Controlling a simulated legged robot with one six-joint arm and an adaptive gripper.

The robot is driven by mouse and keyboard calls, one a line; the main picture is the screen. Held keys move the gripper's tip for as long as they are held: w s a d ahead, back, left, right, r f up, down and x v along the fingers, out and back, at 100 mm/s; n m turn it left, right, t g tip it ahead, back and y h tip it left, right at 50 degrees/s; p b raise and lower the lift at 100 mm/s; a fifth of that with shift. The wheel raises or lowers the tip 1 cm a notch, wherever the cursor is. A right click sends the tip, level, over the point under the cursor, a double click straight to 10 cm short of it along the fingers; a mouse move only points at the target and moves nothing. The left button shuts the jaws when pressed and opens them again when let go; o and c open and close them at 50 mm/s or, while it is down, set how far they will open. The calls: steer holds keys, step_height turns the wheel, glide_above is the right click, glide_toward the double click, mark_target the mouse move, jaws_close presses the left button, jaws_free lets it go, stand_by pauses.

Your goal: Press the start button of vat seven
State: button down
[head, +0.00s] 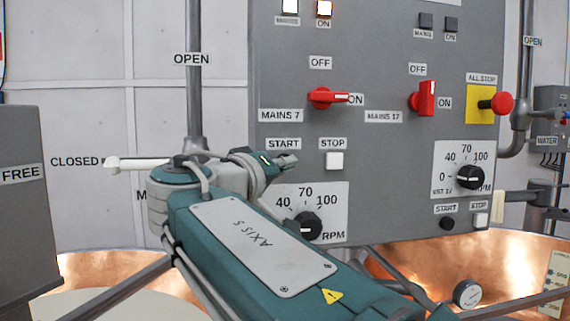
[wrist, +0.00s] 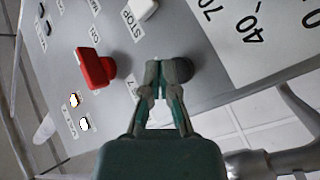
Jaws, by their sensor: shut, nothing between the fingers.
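The vat seven controls are on the left half of the grey panel (head: 375,200). The START label (head: 284,143) sits left of the STOP label (head: 333,143). The white stop button (head: 334,160) shows clearly, and also in the wrist view (wrist: 146,8). The start button is hidden behind my gripper (head: 286,161) in the head view. In the wrist view the dark round start button (wrist: 184,70) shows just right of the fingertips of my gripper (wrist: 160,66), partly covered. My gripper is shut and empty. I cannot tell whether it touches the button.
The red MAINS 7 switch (head: 326,98) points to ON, and two lamps (head: 324,8) above it are lit. The speed dial (head: 306,226) lies below my gripper. To the right are the red MAINS 17 switch (head: 424,99) and the red all-stop knob (head: 501,103).

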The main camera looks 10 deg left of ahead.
steer(key=s, duration=0.2)
steer(key=s+d, duration=0.1)
steer(key=s, duration=0.1)
steer(key=shift+s+d, duration=0.15)
steer(key=shift+s, duration=0.25)
stand_by(0.4)
steer(key=s+d+f+g+y, duration=0.3)
steer(key=d+f+g, duration=0.4)
steer(key=d+f, duration=1)
steer(key=s+d+f+m+g+y, duration=0.1)
steer(key=s+f+m+y, duration=0.1)
steer(key=s+f, duration=0.5)
steer(key=s+d+f+m+g+y, duration=0.1)
steer(key=s+f+y, duration=0.3)
steer(key=f, duration=0.9)
steer(key=s+g, duration=0.1)
steer(key=s, duration=0.2)
steer(key=shift+s+d+m+g, duration=0.2)
steer(key=shift+m+g, duration=0.1)
steer(key=shift+m, duration=0.1)
